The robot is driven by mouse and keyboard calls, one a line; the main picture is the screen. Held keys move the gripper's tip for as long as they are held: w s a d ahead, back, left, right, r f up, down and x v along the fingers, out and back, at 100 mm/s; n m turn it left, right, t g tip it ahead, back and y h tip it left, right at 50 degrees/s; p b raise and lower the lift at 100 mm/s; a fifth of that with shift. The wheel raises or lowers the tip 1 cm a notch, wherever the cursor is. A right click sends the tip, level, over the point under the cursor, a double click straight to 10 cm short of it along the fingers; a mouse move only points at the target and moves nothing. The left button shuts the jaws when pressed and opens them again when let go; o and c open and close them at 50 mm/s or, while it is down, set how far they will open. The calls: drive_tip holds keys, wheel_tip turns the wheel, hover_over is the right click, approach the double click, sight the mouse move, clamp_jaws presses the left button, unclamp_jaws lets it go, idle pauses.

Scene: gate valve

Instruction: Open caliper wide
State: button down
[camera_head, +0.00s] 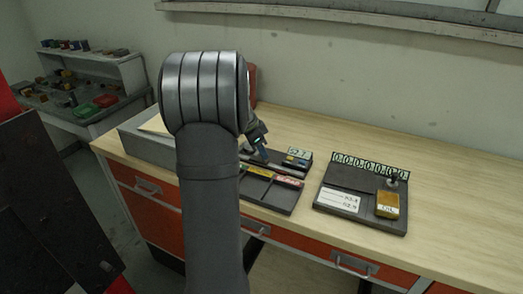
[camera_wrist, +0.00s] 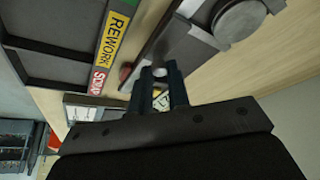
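My gripper (camera_wrist: 159,72) shows two dark blue fingers in the wrist view, a gap between them. A small pale round piece shows between the fingertips. I cannot tell whether the fingers touch it, or whether it belongs to the caliper. What looks like the caliper is a grey metal bar with a large round part (camera_wrist: 238,19), running from the upper right toward the fingertips. Its jaws are not clearly visible. In the head view my gripper (camera_head: 260,150) is low over the dark labelled tray (camera_head: 268,197), partly hidden behind my arm.
The wrist view shows a yellow REWORK label (camera_wrist: 116,38) and a red label (camera_wrist: 98,80) along the tray edge. To the right on the wooden bench (camera_head: 440,180) is a dark board (camera_head: 345,180) with a yellow box (camera_head: 387,204) and a small upright post (camera_head: 393,180). The bench's right side is clear.

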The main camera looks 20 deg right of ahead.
drive_tip(key=shift+s+d, duration=0.7)
drive_tip(key=c, duration=1.4)
unclamp_jaws()
drive_tip(key=v, duration=1.7)
drive_tip(key=shift+a+r, duration=0.15)
